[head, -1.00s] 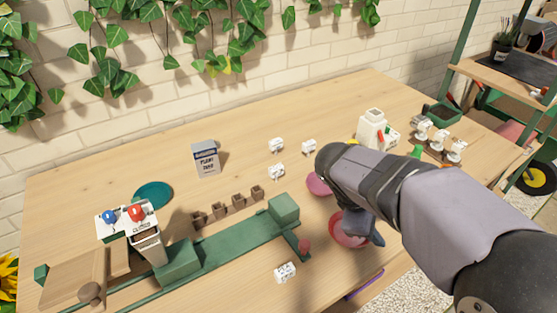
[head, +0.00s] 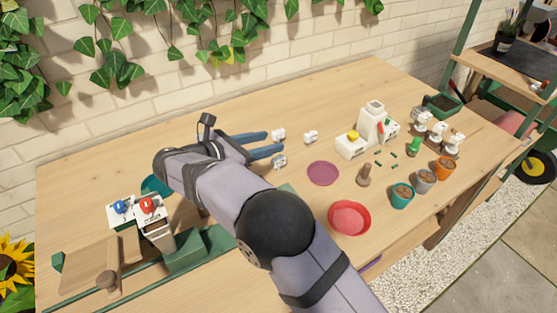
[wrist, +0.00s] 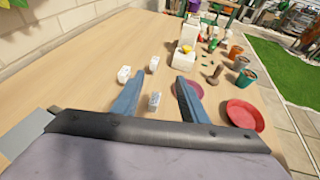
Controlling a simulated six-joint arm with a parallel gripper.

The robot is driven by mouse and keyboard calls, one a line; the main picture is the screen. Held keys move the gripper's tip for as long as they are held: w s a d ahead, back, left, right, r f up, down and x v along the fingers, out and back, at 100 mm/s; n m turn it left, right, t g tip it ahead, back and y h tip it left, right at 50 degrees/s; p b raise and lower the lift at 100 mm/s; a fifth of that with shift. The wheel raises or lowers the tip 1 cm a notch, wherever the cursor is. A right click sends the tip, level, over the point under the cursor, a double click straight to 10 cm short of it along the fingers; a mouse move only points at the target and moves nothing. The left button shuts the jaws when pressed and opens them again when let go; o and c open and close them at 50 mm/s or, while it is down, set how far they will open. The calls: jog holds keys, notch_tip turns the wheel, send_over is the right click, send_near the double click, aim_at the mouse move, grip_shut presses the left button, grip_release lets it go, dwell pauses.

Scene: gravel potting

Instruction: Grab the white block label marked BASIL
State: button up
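Three small white block labels stand on the table near my gripper (head: 275,141). In the head view one (head: 278,134) is by the far fingertip, one (head: 310,137) lies farther right, and one (head: 279,161) is just in front of the near finger. The wrist view shows one block (wrist: 124,74) left of the left finger, one (wrist: 154,64) beyond the fingertips, and one (wrist: 154,102) appearing between the fingers. Their dark lettering is too small to read, so I cannot tell which says BASIL. My gripper (wrist: 160,82) is open, its two blue fingers apart and holding nothing.
To the right are a purple saucer (head: 322,173), a red bowl (head: 349,217), a brown tamper-like object (head: 364,176), a white machine (head: 368,130) and several small pots. My arm covers much of the green fixture (head: 200,252). Open tabletop lies toward the wall.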

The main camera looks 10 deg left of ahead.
aim_at(277, 159)
jog(key=shift+f, duration=2.2)
jog(key=f, duration=0.1)
jog(key=w+f, duration=0.1)
jog(key=d+f+p, duration=0.1)
jog(key=shift+w, duration=0.15)
jog(key=shift+w+d+f, duration=0.3)
jog(key=shift+w+f, duration=0.05)
jog(key=shift+w, duration=0.15)
grip_shut()
